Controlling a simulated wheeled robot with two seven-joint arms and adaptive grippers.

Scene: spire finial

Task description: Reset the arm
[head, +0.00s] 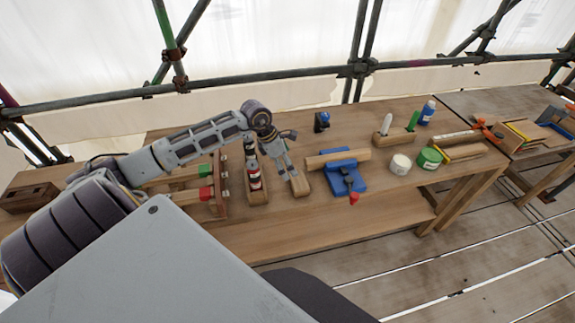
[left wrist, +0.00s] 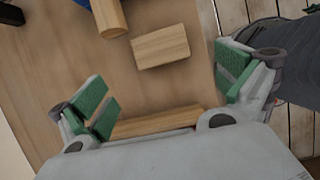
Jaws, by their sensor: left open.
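My left arm reaches in from the left in the head view, and its left gripper (head: 282,163) hangs over the workbench (head: 330,228). In the left wrist view the gripper (left wrist: 163,88) is open, its green pads wide apart with nothing held between them. A small wooden block (left wrist: 160,47) lies on the bench beyond the fingertips; it also shows in the head view (head: 301,187) just by the gripper. A wooden tray edge (left wrist: 155,122) shows lower between the fingers. My right gripper is not in view.
White (head: 400,164) and green (head: 429,158) tubs stand farther right. Scaffold poles (head: 250,86) run behind the bench.

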